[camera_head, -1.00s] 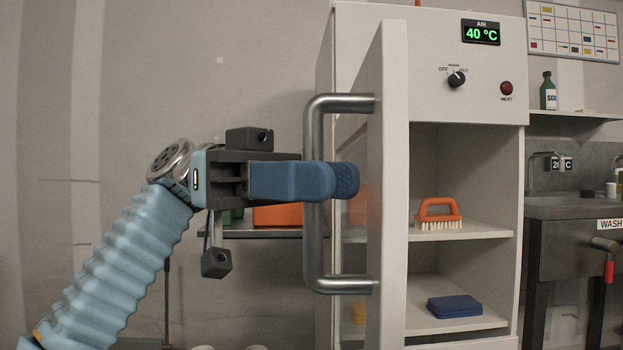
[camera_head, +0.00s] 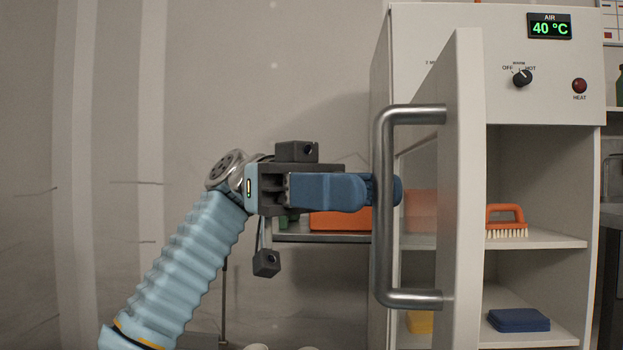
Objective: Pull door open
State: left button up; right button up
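The white cabinet door (camera_head: 463,180) stands ajar, swung out from the cabinet, with its edge toward me. Its metal bar handle (camera_head: 385,255) is on the left face. My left gripper (camera_head: 384,190) reaches in from the left at about mid-height of the handle. Its near blue finger ends just left of the bar. A textured blue fingertip passes behind the bar and shows on its right. The gap between the fingers is hidden, so I cannot tell whether they are apart or whether they touch the bar. My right gripper is out of view.
The cabinet (camera_head: 440,50) has an orange brush (camera_head: 505,222) on an upper shelf and a blue folded item (camera_head: 518,320) below. An orange box (camera_head: 340,221) lies on a shelf behind my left gripper. Bare wall is at the left.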

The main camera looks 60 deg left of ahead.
pick_arm(q)
jog(key=p+v, duration=0.3)
jog(key=v, duration=0.8)
jog(key=shift+p, duration=0.3)
jog(key=shift+d, duration=0.1)
